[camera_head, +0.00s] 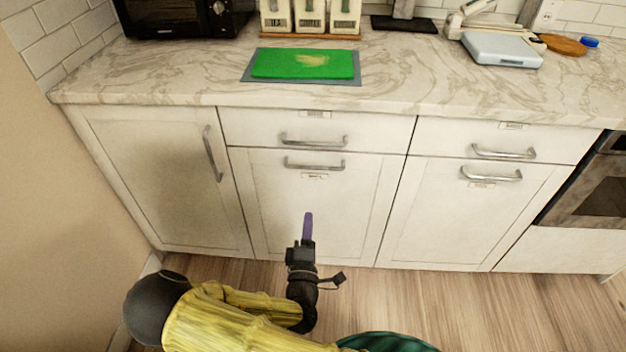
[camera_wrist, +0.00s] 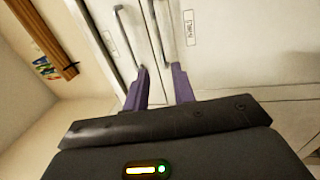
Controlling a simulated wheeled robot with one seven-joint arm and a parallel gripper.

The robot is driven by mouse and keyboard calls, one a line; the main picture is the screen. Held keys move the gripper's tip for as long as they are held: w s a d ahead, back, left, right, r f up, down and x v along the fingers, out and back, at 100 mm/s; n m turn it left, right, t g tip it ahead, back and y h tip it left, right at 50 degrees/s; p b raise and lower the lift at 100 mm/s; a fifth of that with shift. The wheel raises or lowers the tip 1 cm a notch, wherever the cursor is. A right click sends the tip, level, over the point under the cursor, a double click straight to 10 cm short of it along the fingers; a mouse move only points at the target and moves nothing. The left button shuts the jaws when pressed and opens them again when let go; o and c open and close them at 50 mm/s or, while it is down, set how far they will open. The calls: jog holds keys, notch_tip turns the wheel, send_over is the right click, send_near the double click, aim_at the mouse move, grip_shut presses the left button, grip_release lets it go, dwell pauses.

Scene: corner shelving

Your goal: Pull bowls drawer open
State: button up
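The drawer fronts are white, with small labels too small to read in the head view, so I cannot tell which is the bowls drawer. The middle column has an upper drawer front (camera_head: 250,127) with a metal bar handle (camera_head: 313,140) and a taller lower front (camera_head: 270,200) with its own handle (camera_head: 314,164). All of them look closed. My gripper (camera_head: 308,216), with purple fingers, is in front of the lower front, below its handle. In the wrist view its fingers (camera_wrist: 161,68) are apart with nothing between them. Two handles (camera_wrist: 127,38) (camera_wrist: 158,35) stand ahead of the fingertips.
A right-hand column has two more handled fronts (camera_head: 480,205), and a left cabinet door (camera_head: 160,180) has a slanting handle. An oven (camera_head: 595,190) stands at the far right. The marble counter (camera_head: 200,75) above holds a green board (camera_head: 300,63). Wood floor lies in front.

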aim_at(313, 167)
jog(key=shift+r, duration=0.1)
jog(key=w+r, duration=0.1)
jog(key=w, duration=0.4)
jog(key=w+r+b, duration=0.1)
jog(key=w, duration=0.5)
jog(key=w+r, duration=0.1)
jog(key=w, duration=0.5)
jog(key=shift+d+r, duration=0.2)
jog(key=shift+d, duration=0.05)
grip_shut()
